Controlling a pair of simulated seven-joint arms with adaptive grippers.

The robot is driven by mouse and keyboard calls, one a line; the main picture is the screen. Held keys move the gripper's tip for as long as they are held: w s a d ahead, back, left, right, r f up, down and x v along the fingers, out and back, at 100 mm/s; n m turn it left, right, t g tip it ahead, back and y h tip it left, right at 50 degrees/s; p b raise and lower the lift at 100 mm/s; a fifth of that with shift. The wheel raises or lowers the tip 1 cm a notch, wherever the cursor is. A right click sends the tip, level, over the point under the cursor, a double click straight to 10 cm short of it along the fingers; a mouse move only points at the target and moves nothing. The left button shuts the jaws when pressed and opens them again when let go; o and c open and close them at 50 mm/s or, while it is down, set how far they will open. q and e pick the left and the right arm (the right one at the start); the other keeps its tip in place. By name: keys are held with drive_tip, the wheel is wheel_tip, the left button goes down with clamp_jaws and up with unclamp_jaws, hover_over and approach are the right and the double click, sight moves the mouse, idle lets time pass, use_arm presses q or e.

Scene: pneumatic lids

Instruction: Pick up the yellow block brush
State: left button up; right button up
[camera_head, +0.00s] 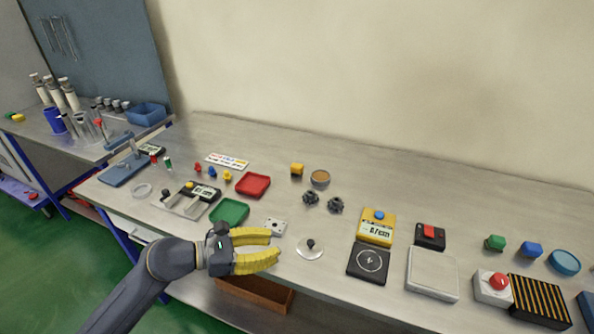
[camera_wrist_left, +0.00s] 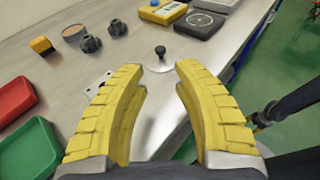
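A small yellow block (camera_head: 297,169), which appears to be the yellow block brush, sits on the grey bench beyond the red tray. In the left wrist view the block (camera_wrist_left: 41,44) is at the upper left, yellow-orange with a dark side. My left gripper (camera_head: 274,244) is open and empty above the front part of the bench, nearer the front edge than the block and clearly apart from it. The gripper (camera_wrist_left: 162,72) fills the lower middle of the left wrist view. My right gripper is not in view.
Beside the block are a round brown-topped dish (camera_head: 320,178) and two dark knobs (camera_head: 311,199). A round plate with a black knob (camera_head: 309,249) lies just right of my left gripper. A red tray (camera_head: 253,184) and a green tray (camera_head: 229,212) lie to the left.

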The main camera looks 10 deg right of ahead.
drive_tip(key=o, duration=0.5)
